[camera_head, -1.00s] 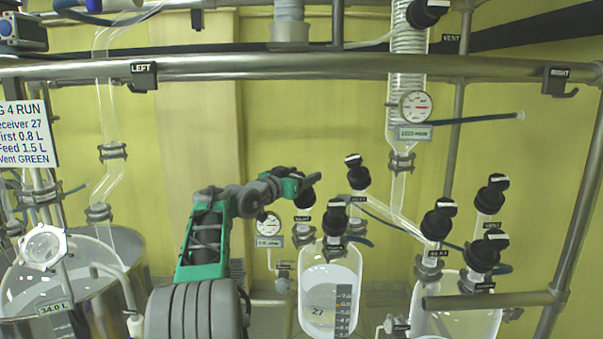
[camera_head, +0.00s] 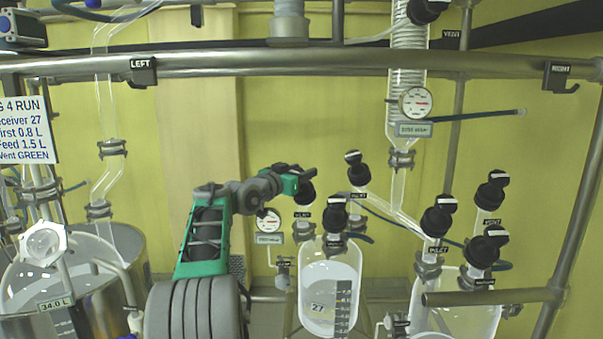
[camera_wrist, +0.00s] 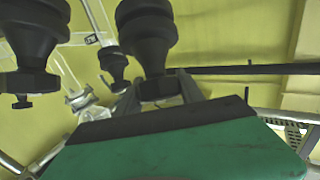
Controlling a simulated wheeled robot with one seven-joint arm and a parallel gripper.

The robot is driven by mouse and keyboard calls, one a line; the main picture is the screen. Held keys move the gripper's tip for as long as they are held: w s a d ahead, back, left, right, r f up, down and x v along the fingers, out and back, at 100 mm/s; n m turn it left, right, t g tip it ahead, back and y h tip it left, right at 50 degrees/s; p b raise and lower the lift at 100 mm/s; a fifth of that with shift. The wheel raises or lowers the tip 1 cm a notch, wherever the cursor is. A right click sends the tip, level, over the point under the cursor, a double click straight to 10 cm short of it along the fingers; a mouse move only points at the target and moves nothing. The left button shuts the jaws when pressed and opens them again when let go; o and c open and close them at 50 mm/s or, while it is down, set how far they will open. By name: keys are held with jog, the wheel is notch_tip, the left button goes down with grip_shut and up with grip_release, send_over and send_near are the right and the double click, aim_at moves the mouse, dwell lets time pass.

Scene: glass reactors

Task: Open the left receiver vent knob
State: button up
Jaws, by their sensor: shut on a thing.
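The left receiver is a clear glass vessel marked 27 (camera_head: 318,307) with several black-capped necks on top. Its vent knob (camera_head: 305,194) is the black knob on the left neck, above a small black label. My gripper (camera_head: 303,178) reaches it from the left and is shut on it. In the wrist view the black knob (camera_wrist: 150,40) stands between the two grey fingers of my gripper (camera_wrist: 157,92). The fingers partly hide the knob in the head view, so its exact turn is hard to tell.
Another black knob (camera_head: 335,214) stands close to the right. A pressure gauge (camera_head: 268,222) hangs left of the vessel. The right receiver (camera_head: 480,312) has several black knobs.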

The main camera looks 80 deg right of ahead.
jog(key=shift+f+n+t+b, duration=0.1)
jog(key=shift+n+t+b, duration=0.2)
jog(key=shift+b, duration=0.05)
jog(key=n+t+b, duration=0.3)
jog(key=shift+w+f+h, duration=0.1)
jog(key=shift+h, duration=0.3)
jog(key=n+t, duration=0.1)
jog(key=n+t+b, duration=0.1)
jog(key=n+t, duration=0.2)
jog(key=n, duration=0.1)
jog(key=shift+w+d+t+y+b, duration=0.1)
jog(key=shift+w+t+y+b, duration=0.2)
jog(key=shift+t+b, duration=0.1)
jog(key=n+t, duration=0.1)
jog(key=n+t+p, duration=0.1)
jog(key=n+t+y, duration=0.1)
jog(key=shift+w+r, duration=0.25)
jog(key=n+p, duration=0.1)
jog(key=n+t+y+p, duration=0.2)
jog(key=shift+w+n, duration=0.25)
jog(key=shift+n, duration=0.15)
jog(key=shift+w+a+f+n+t+y+p, duration=0.2)
jog(key=shift+n+t+y+p, duration=0.15)
jog(key=shift+n+t+y, duration=0.3)
jog(key=shift+w+a+f+n+t+y+p, duration=0.15)
jog(key=shift+n+t+y+p, duration=0.25)
jog(key=shift+n+y, duration=0.3)
jog(key=shift+a+f+n+t+y, duration=0.1)
jog(key=shift+n+t+y, duration=0.25)
jog(key=shift+n+y, duration=0.25)
